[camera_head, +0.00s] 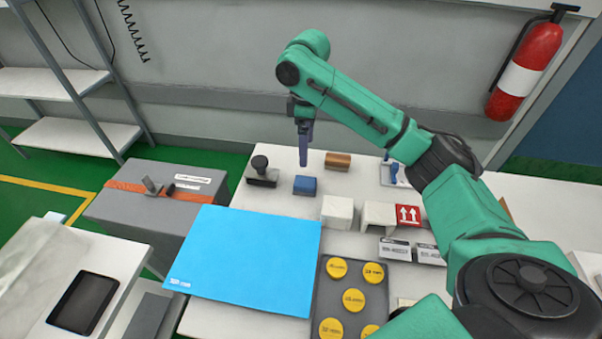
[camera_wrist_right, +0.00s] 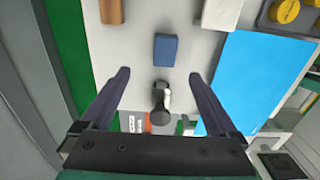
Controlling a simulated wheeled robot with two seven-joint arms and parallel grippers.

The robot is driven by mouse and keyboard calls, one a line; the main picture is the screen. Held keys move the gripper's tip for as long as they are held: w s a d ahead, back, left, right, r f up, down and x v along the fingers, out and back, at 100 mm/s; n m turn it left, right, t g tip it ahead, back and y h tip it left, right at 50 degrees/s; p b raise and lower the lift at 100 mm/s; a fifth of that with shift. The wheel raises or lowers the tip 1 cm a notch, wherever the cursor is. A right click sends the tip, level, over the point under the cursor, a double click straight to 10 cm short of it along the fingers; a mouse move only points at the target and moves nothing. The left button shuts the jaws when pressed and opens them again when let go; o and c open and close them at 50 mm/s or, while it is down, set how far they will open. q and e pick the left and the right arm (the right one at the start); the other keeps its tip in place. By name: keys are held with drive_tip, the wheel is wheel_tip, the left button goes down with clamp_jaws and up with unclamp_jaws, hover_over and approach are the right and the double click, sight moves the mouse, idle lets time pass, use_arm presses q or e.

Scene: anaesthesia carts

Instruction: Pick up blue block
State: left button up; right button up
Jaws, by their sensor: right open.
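The blue block (camera_head: 305,186) lies on the white table, in front of the brown block and to the right of a black-knobbed stamp. My right gripper (camera_head: 303,163) points down just behind and above the blue block in the head view. In the right wrist view the blue block (camera_wrist_right: 165,50) lies ahead of the open fingers (camera_wrist_right: 159,75), roughly centred between them. Nothing is held between the fingers. My left gripper is not in view.
The black-knobbed stamp (camera_head: 262,172) stands close left of the block; the brown block (camera_head: 338,160) is close behind right. White blocks (camera_head: 337,212) stand in front right. A blue mat (camera_head: 245,260) and a grey tray of yellow discs (camera_head: 329,300) lie nearer.

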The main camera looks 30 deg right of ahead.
drive_tip(key=f, duration=0.3)
drive_tip(key=s+f, duration=0.1)
drive_tip(key=f, duration=0.2)
drive_tip(key=shift+s+a+p, duration=0.15)
drive_tip(key=shift+s+p, duration=0.05)
drive_tip(key=shift+p, duration=0.1)
wheel_tip(320, 180, down, 6)
drive_tip(key=shift+w+a+r+p, duration=0.15)
drive_tip(key=shift+r+p, duration=0.05)
drive_tip(key=shift+p, duration=0.1)
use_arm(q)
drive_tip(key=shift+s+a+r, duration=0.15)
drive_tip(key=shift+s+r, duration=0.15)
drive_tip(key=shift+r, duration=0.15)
use_arm(e)
drive_tip(key=shift+f, duration=0.5)
drive_tip(key=c, duration=1.5)
drive_tip(key=shift+o, duration=0.2)
wheel_tip(320, 180, up, 14)
use_arm(q)
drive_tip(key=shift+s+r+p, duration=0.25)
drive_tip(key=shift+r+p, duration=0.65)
drive_tip(key=shift+p, duration=0.1)
use_arm(e)
wheel_tip(320, 180, up, 6)
hover_over(305, 181)
